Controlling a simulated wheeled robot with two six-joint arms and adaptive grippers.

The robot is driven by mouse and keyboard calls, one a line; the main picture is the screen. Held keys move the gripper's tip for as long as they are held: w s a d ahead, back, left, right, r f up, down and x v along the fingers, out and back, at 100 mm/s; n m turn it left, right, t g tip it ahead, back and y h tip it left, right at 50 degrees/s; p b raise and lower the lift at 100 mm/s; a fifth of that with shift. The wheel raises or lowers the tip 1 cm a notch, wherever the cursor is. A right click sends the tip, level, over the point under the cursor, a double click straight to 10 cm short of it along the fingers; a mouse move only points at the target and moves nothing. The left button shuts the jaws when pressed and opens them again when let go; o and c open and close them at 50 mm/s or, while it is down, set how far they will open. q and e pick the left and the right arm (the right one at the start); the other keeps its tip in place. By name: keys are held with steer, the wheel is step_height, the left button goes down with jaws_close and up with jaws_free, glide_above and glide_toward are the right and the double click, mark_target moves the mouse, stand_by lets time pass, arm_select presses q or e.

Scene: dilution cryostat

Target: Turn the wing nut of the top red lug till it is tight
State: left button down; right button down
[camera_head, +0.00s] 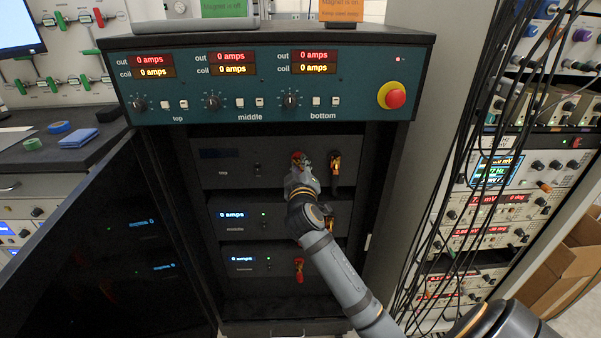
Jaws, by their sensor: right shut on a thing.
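The top red lug (297,157) is on the right part of the top supply unit (225,172) in the open rack. My right gripper (301,168) reaches up to it from the lower right and is shut on its wing nut; the gripper and wrist hide most of the nut. A black lug (335,170) with a brass-coloured part hangs just right of the gripper, apart from it. My left gripper is not in view.
The middle unit (232,217) is partly hidden behind my right arm. The bottom unit (240,258) has a red lug (299,270). A control panel (270,82) with a red emergency button (392,95) is above. Black cables (440,200) hang at the right.

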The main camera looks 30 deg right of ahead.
steer(key=m+b, duration=0.2)
steer(key=m, duration=0.1)
steer(key=m+b, duration=0.2)
steer(key=shift+a+f, duration=0.1)
steer(key=shift+f, duration=0.25)
steer(key=shift+w+r+m+b, duration=0.1)
steer(key=shift+m+b, duration=0.85)
steer(key=shift+m, duration=1.05)
steer(key=c, duration=1.3)
jaws_free()
steer(key=shift+r, duration=0.1)
steer(key=shift+o, duration=0.2)
steer(key=shift+a, duration=0.1)
steer(key=v, duration=0.7)
steer(key=shift+s, duration=0.25)
